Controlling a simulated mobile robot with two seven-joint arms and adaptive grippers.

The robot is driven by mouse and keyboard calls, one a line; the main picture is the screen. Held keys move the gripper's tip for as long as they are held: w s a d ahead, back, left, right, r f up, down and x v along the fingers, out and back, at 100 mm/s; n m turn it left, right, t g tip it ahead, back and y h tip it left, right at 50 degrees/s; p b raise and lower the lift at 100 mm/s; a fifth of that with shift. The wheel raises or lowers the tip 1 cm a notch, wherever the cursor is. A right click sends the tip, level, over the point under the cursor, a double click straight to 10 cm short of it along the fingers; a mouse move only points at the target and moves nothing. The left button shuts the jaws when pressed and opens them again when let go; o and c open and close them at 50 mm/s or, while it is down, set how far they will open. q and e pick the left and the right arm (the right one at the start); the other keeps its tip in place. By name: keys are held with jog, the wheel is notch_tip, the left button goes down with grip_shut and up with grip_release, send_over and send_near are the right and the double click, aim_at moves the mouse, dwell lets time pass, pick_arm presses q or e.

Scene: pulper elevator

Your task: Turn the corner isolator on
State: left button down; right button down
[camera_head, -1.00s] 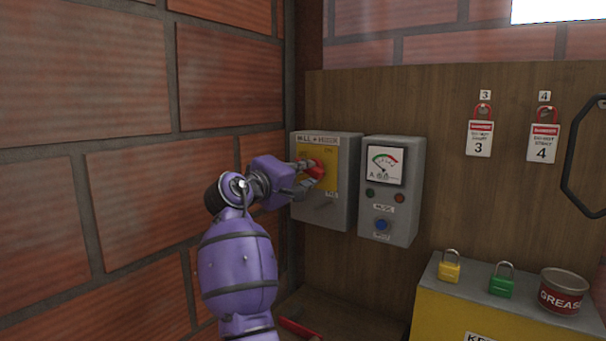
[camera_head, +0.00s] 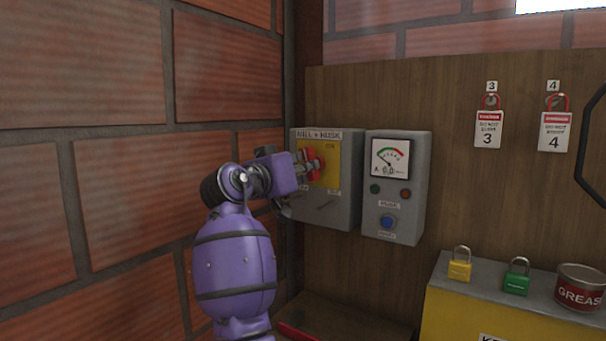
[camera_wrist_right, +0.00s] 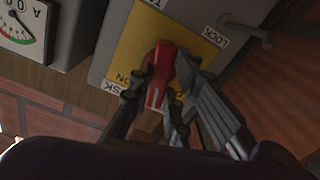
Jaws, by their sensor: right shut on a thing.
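The corner isolator is a grey box (camera_head: 348,205) with a yellow plate (camera_head: 331,172) and a red rotary handle (camera_head: 313,158), on the wooden panel next to the brick corner. Its label reads "MILL + HUSK". My right gripper (camera_head: 305,166) reaches it from the left and is shut on the red handle. The fingers cover part of the plate. My left gripper is not in view.
A grey meter box (camera_head: 395,190) with a gauge and blue button hangs just right of the isolator. Red lockout tags (camera_head: 489,122) hang further right. Yellow (camera_head: 460,265) and green (camera_head: 516,277) padlocks and a grease tin (camera_head: 579,287) stand on a yellow cabinet.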

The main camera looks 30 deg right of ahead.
jog(key=m+b, duration=0.1)
jog(key=m, duration=0.2)
dwell(0.7)
jog(key=c, duration=1.6)
grip_release()
jog(key=shift+c, duration=0.2)
jog(key=v, duration=1.2)
